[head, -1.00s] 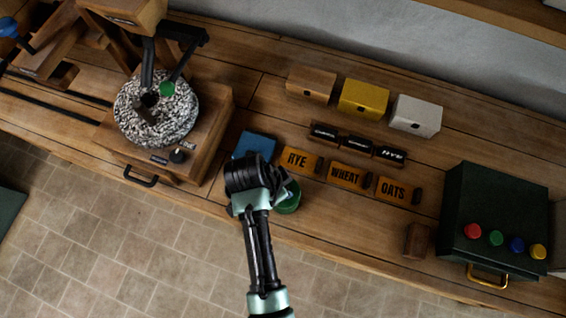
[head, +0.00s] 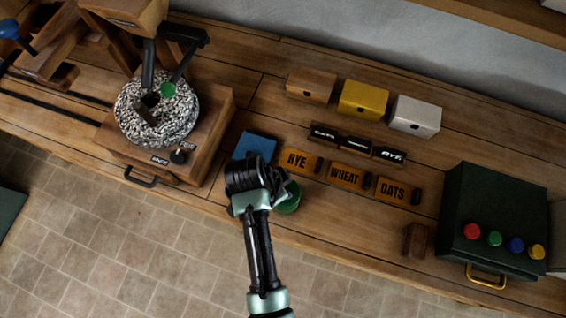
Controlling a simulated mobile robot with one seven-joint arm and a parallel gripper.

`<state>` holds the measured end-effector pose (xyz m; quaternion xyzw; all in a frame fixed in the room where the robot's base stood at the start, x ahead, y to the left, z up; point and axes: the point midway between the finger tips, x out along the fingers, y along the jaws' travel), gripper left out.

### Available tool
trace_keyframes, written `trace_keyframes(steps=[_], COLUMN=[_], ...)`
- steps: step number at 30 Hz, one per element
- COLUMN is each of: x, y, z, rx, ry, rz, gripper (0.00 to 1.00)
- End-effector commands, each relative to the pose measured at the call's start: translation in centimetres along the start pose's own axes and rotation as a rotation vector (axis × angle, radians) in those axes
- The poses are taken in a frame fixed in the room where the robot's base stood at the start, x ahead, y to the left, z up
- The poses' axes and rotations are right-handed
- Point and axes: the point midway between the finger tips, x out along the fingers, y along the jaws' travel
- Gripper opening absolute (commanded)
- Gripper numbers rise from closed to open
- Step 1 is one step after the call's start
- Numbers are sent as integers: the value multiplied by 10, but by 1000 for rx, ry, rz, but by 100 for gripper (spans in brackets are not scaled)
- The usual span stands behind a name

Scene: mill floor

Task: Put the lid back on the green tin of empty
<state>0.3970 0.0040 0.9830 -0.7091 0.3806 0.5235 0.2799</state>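A green round tin (head: 290,198) stands near the front edge of the bench, partly hidden behind my gripper. My gripper (head: 264,181) is over the bench just left of the tin and overlaps it in the picture. Its fingers are mostly hidden by its own body, so I cannot tell whether it is open or shut, or whether it touches the tin. I cannot make out a separate lid for the tin. A small green disc (head: 168,90) shows on the mill at the left, but I cannot tell what it is.
A blue block (head: 257,146) lies just behind my gripper. A millstone (head: 178,118) is at left. A dark green box (head: 490,215) with coloured knobs is at right.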

Motion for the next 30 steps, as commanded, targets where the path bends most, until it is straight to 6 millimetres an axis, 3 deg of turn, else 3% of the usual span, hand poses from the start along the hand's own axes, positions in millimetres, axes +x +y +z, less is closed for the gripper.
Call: trace_keyframes(steps=[5,6,11,17,22,30], x=[0,0,0,0,0,0], y=[0,0,0,0,0,0], z=[0,0,0,0,0,0], rx=[0,0,0,0,0,0], ry=[0,0,0,0,0,0], rz=[0,0,0,0,1,1], gripper=[0,33,60,60,89,90])
